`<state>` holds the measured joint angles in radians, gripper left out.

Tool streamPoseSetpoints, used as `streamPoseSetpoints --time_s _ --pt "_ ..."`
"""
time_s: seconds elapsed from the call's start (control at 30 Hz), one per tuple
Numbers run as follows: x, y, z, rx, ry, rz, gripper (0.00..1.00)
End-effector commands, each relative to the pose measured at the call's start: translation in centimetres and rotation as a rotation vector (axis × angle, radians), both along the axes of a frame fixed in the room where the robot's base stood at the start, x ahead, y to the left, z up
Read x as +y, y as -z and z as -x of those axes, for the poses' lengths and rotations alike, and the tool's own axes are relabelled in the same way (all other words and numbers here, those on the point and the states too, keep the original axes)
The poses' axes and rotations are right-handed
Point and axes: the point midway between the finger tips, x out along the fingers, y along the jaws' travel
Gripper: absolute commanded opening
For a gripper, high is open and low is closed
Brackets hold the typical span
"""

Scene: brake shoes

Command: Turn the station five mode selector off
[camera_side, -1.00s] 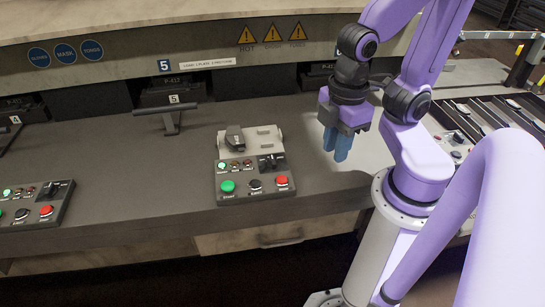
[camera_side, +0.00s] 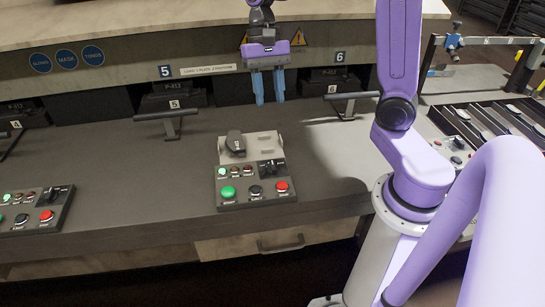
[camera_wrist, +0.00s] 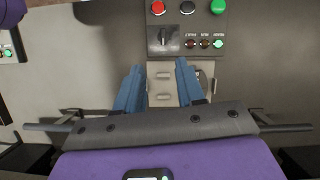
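The middle control panel (camera_side: 226,202), taken as station five's, sits near the front of the grey bench. Its mode selector (camera_side: 270,168) is a black knob on a dark plate at the panel's back right. In the wrist view, the selector (camera_wrist: 163,38) appears upside down with its grip roughly upright in the picture; its setting label is unreadable. My gripper (camera_side: 269,99) hangs above the bench behind the panel, fingers pointing down. In the wrist view my gripper (camera_wrist: 159,68) has its two blue fingers apart and nothing between them, clear of the selector.
The panel has a green button (camera_side: 228,191), a black button (camera_side: 255,190) and a red button (camera_side: 281,187). Lever handles (camera_side: 168,113) (camera_side: 350,98) stand either side. Another panel (camera_side: 38,208) is at left.

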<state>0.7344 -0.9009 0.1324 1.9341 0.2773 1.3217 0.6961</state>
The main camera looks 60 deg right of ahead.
Motion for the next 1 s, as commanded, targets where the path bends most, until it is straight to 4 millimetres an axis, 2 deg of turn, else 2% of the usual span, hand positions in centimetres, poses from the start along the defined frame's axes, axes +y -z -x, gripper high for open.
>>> streamPoseSetpoints --time_s 0.13,0.37,1.0 --pt "-1.2 -0.2 -1.4 0.035 0.122 -0.006 0.38" --pt "-1.3 0.8 -1.3 0.049 0.152 -0.007 0.38" --pt "1.9 11.4 1.9 0.050 0.148 -0.005 0.38"
